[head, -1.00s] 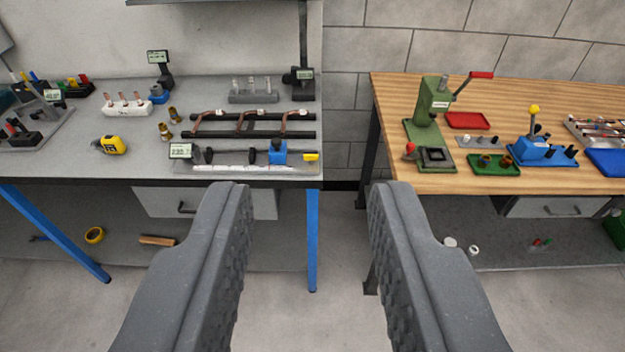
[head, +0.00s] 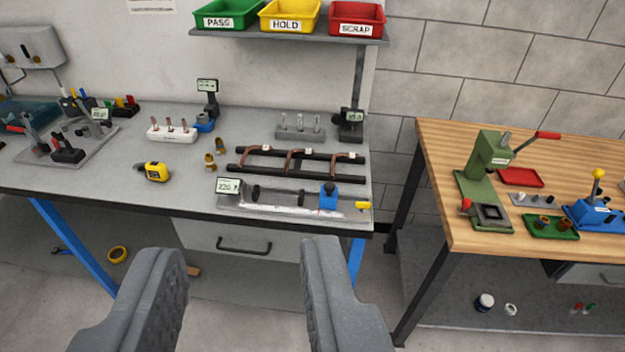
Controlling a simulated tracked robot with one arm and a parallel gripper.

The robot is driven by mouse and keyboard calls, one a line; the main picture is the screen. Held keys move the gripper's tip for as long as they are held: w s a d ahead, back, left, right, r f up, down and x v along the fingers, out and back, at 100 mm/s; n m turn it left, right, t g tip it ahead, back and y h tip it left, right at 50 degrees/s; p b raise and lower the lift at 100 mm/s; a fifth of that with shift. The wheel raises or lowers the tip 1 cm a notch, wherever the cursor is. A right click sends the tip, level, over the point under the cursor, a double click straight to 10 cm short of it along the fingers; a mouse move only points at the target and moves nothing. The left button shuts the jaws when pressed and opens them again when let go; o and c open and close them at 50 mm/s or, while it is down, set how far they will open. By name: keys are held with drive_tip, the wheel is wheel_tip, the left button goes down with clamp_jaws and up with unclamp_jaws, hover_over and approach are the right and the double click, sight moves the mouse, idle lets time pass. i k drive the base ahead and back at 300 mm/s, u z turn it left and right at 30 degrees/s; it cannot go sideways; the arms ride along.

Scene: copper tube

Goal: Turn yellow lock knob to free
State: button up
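A small yellow piece (head: 363,205) sits at the right end of the length gauge (head: 290,207) near the front edge of the grey bench. It may be the lock knob; its turn position is too small to tell. The gauge has a digital display (head: 229,186) at its left and a blue slide block (head: 328,197) left of the yellow piece. A yellow ball knob (head: 599,174) also tops the lever of a blue fixture on the wooden bench. My gripper (head: 243,250) is open and empty, low in front of the grey bench, well short of both.
Copper tubes on a black rack (head: 295,163) lie behind the gauge. A tape measure (head: 153,171) and brass fittings are left of it. A green press (head: 487,165) stands on the wooden bench (head: 445,165). A floor gap separates the benches.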

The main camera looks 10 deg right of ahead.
sight(362, 206)
drive_tip(key=u, duration=0.15)
drive_tip(key=i, duration=1.85)
drive_tip(key=z, duration=0.65)
